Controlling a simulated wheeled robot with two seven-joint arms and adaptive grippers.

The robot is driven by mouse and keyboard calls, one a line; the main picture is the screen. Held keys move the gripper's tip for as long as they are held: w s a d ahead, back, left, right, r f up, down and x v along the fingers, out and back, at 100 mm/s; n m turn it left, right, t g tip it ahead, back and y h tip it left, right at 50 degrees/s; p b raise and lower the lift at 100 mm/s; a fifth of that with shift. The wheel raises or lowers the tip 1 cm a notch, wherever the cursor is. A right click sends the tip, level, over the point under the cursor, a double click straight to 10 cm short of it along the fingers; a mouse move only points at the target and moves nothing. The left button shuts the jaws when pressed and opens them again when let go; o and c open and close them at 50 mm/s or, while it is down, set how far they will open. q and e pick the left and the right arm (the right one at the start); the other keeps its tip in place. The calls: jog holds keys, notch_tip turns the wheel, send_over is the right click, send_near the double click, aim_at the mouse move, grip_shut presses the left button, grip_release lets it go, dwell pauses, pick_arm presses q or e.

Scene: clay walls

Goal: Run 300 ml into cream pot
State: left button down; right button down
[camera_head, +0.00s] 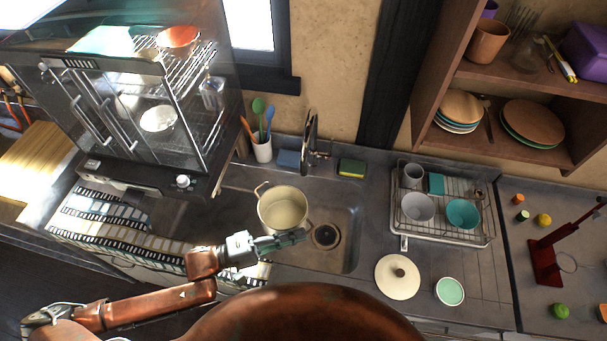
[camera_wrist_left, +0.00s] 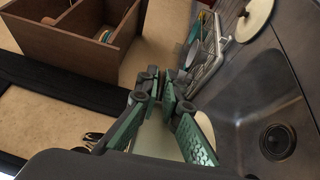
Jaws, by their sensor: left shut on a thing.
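The cream pot (camera_head: 283,211) is upright over the left part of the sink (camera_head: 345,248), with a handle at its upper left. It looks empty. The tap (camera_head: 311,135) stands behind the sink; I see no water stream. My left gripper (camera_head: 292,238) is at the pot's lower right side, shut on the pot, apparently at its near handle, which the fingers hide. In the left wrist view the gripper's green fingers (camera_wrist_left: 168,92) are close together, with the cream pot (camera_wrist_left: 152,140) partly hidden behind them. I cannot tell whether the pot touches the sink floor. My right gripper is not in view.
The drain (camera_head: 325,236) lies right of the pot. A dish rack (camera_head: 447,236) with bowls, a cream lid (camera_head: 398,277) and a small green-topped bowl (camera_head: 450,291) are to the right. A utensil holder (camera_head: 262,151) and a sponge (camera_head: 351,168) stand behind the sink.

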pick_arm(q)
jog(key=shift+w+a+f+g, duration=0.4)
jog(key=shift+w+a+f, duration=0.05)
jog(key=shift+w+f, duration=0.05)
notch_tip(320, 180, down, 6)
jog(key=shift+r, duration=0.2)
